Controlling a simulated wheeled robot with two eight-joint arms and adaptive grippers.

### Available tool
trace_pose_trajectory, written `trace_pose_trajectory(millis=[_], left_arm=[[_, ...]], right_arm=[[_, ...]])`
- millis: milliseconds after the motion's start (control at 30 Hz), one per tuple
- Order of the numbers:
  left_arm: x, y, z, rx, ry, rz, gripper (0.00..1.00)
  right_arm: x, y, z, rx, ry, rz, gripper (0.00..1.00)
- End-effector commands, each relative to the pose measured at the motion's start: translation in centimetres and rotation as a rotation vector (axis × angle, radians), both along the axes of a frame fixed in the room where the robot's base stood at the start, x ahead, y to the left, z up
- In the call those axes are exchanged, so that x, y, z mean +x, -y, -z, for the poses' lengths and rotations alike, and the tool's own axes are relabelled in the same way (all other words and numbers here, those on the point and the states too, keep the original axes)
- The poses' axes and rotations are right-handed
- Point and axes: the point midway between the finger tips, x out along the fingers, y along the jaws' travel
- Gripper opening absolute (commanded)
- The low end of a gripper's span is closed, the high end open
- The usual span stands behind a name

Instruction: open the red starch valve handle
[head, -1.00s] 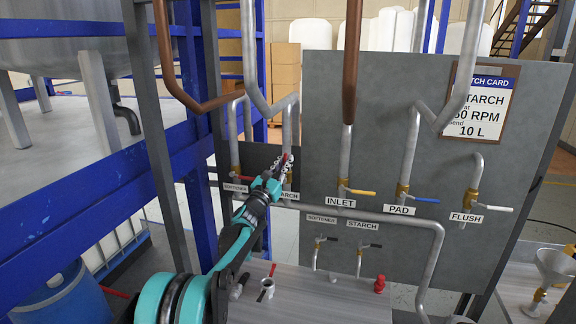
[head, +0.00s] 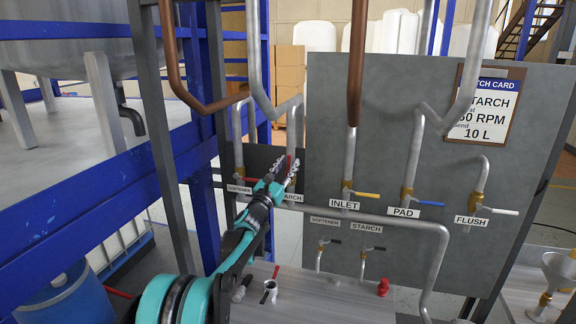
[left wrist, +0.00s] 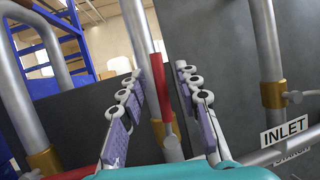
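The red starch valve handle (left wrist: 164,92) stands nearly upright along its grey pipe in the left wrist view. A brass collar (left wrist: 157,130) shows behind it. In the head view the handle (head: 289,162) is a thin red strip above the STARCH label (head: 291,197), mostly covered by the gripper. My left gripper (head: 286,176) is open at this valve. In the left wrist view its two fingers (left wrist: 162,92) stand on either side of the handle, with visible gaps, not closed on it. My right gripper is in neither view.
The INLET valve (head: 362,194), PAD valve (head: 425,203) and FLUSH valve (head: 500,211) are to the right on the grey panel (head: 400,130). A thick grey pipe (head: 400,221) runs below. Blue frame posts (head: 205,180) stand left. A red knob (head: 383,287) sits on the lower ledge.

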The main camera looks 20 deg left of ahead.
Motion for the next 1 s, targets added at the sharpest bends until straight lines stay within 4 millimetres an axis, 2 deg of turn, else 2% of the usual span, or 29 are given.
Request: trace_pose_trajectory(millis=[500, 700, 1000], left_arm=[[-9.0, -2.2, 3.6, 0.001, 0.0, -0.003, 0.33], [-10.4, -2.5, 4.2, -0.001, 0.0, -0.003, 0.33], [-10.5, -2.5, 4.3, -0.001, 0.0, -0.002, 0.33]], right_arm=[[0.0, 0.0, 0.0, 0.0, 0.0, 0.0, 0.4], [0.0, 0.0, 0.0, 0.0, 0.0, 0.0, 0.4], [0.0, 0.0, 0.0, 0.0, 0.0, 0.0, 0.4]])
